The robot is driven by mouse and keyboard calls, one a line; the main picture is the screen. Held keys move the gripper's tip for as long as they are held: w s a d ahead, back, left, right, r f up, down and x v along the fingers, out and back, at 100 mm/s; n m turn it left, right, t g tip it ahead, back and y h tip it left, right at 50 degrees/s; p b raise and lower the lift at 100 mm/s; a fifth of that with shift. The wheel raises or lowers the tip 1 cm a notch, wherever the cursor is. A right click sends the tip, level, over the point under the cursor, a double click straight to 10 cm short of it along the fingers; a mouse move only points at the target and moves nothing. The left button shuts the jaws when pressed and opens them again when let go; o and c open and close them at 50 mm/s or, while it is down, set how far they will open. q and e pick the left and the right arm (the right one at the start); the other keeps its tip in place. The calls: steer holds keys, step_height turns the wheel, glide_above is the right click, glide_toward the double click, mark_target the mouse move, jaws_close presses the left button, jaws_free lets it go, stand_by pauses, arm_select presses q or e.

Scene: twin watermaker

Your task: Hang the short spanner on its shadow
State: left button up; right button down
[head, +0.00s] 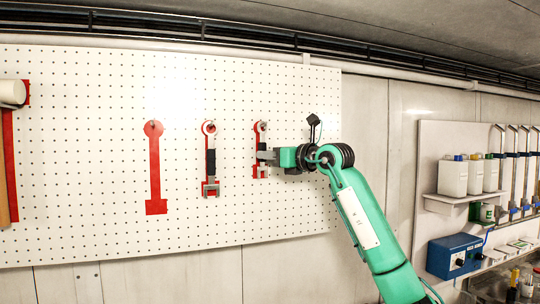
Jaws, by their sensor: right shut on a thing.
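A white pegboard (90,150) fills the left and middle of the head view. The short spanner (261,145) is at the rightmost small red shadow (257,128), upright and overlapping it. My right gripper (266,156) is shut on the spanner at about its middle, at the front of the board. Whether the spanner's ring sits on the peg is too small to tell. A longer spanner (211,162) hangs on its red shadow to the left. An empty long red shadow (155,170) with a peg at its top is further left. My left gripper is not in view.
A mallet-like tool (12,94) with a pale head hangs at the far left edge. On the right are a shelf (448,200) with white bottles (453,176), a blue box (455,256) and several pipes. The board below the spanners is clear.

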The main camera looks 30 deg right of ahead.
stand_by(0.3)
steer(key=c, duration=1.2)
jaws_free()
steer(key=shift+s, duration=0.1)
